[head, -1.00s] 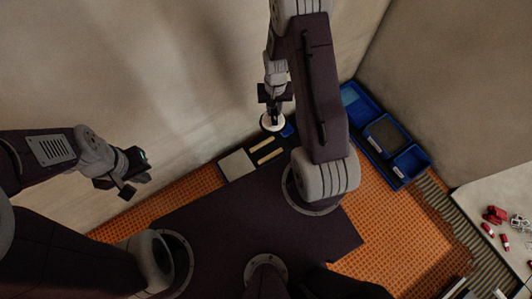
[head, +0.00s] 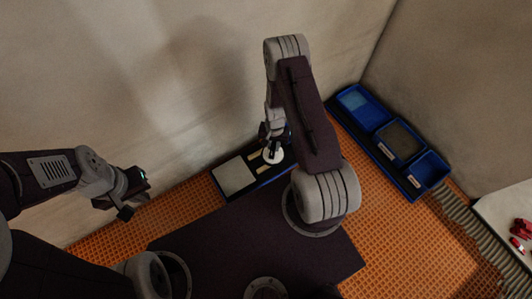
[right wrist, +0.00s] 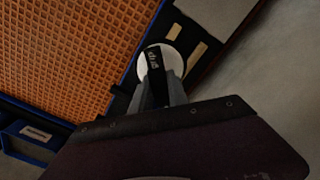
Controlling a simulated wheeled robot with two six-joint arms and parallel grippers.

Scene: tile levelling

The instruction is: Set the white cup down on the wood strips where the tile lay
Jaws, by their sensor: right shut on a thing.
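The white cup (head: 278,157) is held by my right gripper (head: 272,147) over the dark tray in the head view. In the right wrist view the cup (right wrist: 173,57) shows as a white round shape behind the dark finger of my gripper (right wrist: 155,63). The pale wood strips (head: 254,168) lie in the tray, partly covered by the cup and arm; they also show right of the cup in the right wrist view (right wrist: 195,54). I cannot tell whether the cup touches them. My left gripper (head: 130,196) hangs far left, apart from everything; its jaw gap is unclear.
A grey square tile (head: 233,177) lies in the tray's left part. Blue bins (head: 427,172) stand to the right on orange grating (head: 385,222). A pale wall (head: 150,80) rises close behind the tray. Red items (head: 521,229) lie at the far right.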

